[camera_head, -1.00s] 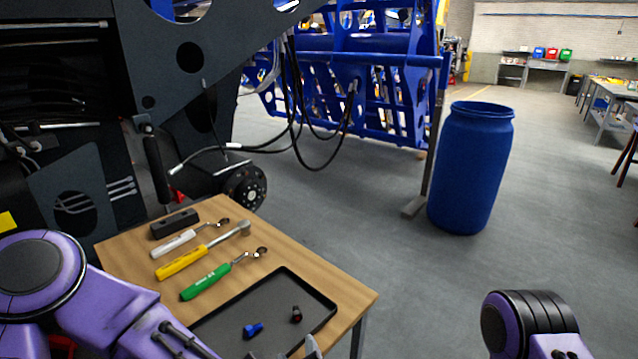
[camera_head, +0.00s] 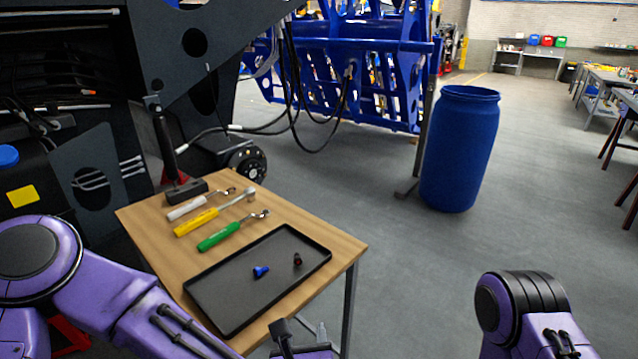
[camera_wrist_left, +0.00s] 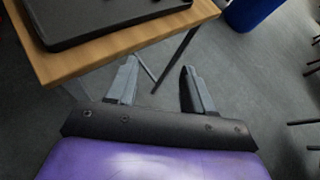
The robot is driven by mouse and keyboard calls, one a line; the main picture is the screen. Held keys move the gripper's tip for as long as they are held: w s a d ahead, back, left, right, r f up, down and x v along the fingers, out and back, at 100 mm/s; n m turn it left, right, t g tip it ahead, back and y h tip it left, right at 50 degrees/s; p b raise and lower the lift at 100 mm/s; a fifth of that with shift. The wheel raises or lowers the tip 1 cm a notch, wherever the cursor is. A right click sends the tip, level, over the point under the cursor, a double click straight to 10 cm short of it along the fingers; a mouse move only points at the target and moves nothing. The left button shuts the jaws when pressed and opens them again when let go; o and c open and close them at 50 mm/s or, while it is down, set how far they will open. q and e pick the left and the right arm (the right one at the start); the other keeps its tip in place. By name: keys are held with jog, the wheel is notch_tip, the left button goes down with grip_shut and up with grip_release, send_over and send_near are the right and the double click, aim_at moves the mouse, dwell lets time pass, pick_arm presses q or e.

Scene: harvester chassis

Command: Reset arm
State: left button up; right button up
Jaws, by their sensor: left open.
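My left gripper (camera_head: 303,331) is at the bottom of the head view, in front of the wooden table's near edge. In the left wrist view my left gripper (camera_wrist_left: 158,85) is open and empty, its two fingers apart with grey floor between and beyond them. The table corner and black tray (camera_wrist_left: 95,20) show at the top left of that view. My right arm (camera_head: 520,305) shows at the lower right of the head view; its gripper is out of the picture.
The wooden table (camera_head: 150,235) holds a black tray (camera_head: 225,315) with a blue fitting (camera_head: 261,271) and a small dark fitting (camera_head: 297,259). White (camera_head: 186,208), yellow (camera_head: 196,222) and green-handled (camera_head: 219,237) tools lie behind it. A blue barrel (camera_head: 460,150) stands right; floor between is clear.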

pick_arm(q)
jog(key=s+a+f+m+g+h, duration=0.1)
jog(key=s+a+f+m+g, duration=0.2)
jog(key=f+m, duration=0.7)
jog(key=s+a+f+m+g, duration=0.1)
jog(key=s+a+f+m, duration=0.3)
jog(key=f+m, duration=0.6)
jog(key=s+a+f+m+g+y, duration=0.1)
jog(key=s+a+f+m, duration=0.1)
jog(key=a, duration=0.5)
jog(key=s+a+f+m+g+y, duration=0.1)
jog(key=s+a+f+m+g, duration=0.1)
jog(key=s+a+m, duration=0.3)
jog(key=s+a+f+m+g+y, duration=0.2)
jog(key=s+a+f+m, duration=0.2)
jog(key=s+a, duration=0.3)
jog(key=shift+s+a, duration=0.15)
jog(key=shift+a, duration=0.75)
jog(key=shift+f, duration=0.1)
